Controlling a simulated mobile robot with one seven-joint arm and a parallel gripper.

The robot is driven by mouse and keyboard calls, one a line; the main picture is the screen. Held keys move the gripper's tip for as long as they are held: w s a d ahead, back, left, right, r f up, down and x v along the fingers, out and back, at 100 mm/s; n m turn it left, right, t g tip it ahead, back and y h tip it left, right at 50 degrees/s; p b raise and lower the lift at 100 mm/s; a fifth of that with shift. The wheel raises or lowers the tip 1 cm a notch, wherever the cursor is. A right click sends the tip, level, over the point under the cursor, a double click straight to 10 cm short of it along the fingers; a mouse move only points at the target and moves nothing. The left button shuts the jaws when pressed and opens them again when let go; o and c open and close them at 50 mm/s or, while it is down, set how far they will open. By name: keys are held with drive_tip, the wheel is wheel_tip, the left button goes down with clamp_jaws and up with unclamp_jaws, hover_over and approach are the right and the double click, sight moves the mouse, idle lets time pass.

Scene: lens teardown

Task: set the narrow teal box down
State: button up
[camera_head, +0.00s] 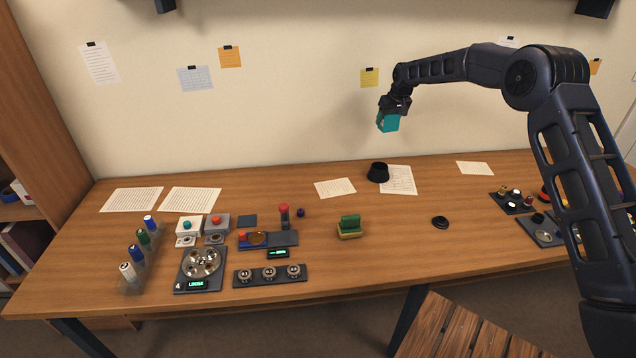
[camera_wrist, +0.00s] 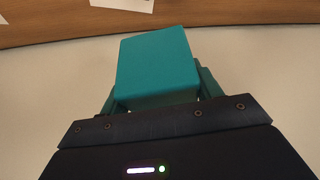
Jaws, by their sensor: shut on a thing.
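The narrow teal box (camera_head: 388,122) is held in my gripper (camera_head: 392,108), well above the back part of the table (camera_head: 370,262). In the wrist view the teal box (camera_wrist: 157,64) sits between the two fingers of my gripper (camera_wrist: 158,98), which are shut on it. The box touches nothing else that I can see. In the head view the wall stands behind it. The fingers are small and dark in the head view, and the far side of the box is hidden.
A black cup-like part (camera_head: 378,172) and paper sheets (camera_head: 397,180) lie at the back of the table. A green and yellow block (camera_head: 349,227) and a black ring (camera_head: 440,222) are nearer the front. Tools and trays crowd the left and right. The middle right has bare wood.

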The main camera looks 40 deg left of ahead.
drive_tip(key=s+a+n, duration=0.1)
drive_tip(key=s+a, duration=0.8)
drive_tip(key=s, duration=0.2)
drive_tip(key=s+a+n, duration=0.1)
drive_tip(key=s+a, duration=0.8)
drive_tip(key=s, duration=0.3)
drive_tip(key=shift+g+y, duration=0.3)
drive_tip(key=shift+g, duration=0.1)
wheel_tip(320, 180, down, 20)
drive_tip(key=shift+d+r, duration=0.1)
drive_tip(key=shift+f, duration=0.2)
drive_tip(key=o, duration=1)
drive_tip(key=v, duration=1.2)
drive_tip(key=shift+r, duration=0.15)
drive_tip(key=shift+w, duration=0.1)
